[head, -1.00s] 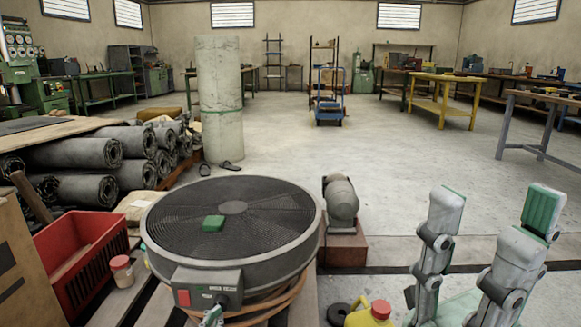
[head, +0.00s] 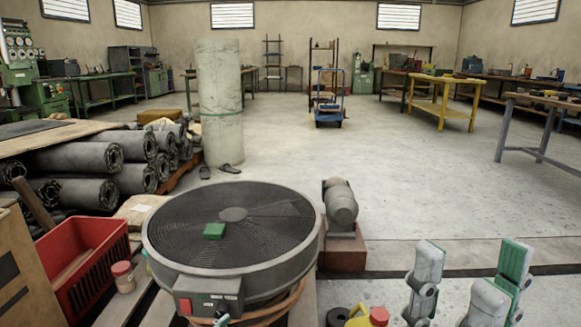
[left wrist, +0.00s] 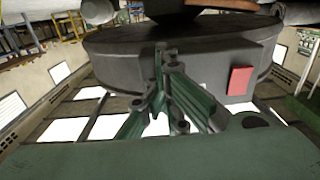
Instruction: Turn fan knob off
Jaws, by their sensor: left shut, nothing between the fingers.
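A large round floor fan (head: 270,225) with a dark grille lies facing up. A grey control box (head: 212,290) on its front rim carries a red square (head: 185,306) and a pale label. I cannot make out a knob. The tip of my left gripper (head: 221,320) shows at the bottom edge, just under the box. In the left wrist view its green fingers (left wrist: 165,68) are shut and empty in front of the dark housing, left of the red square (left wrist: 240,80); contact is unclear. My right gripper (head: 472,270) is open and empty at the lower right.
A red crate (head: 85,265) and a small jar (head: 123,277) stand left of the fan. A grey motor (head: 341,205) and a yellow can (head: 368,317) are to its right. The floor behind is open.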

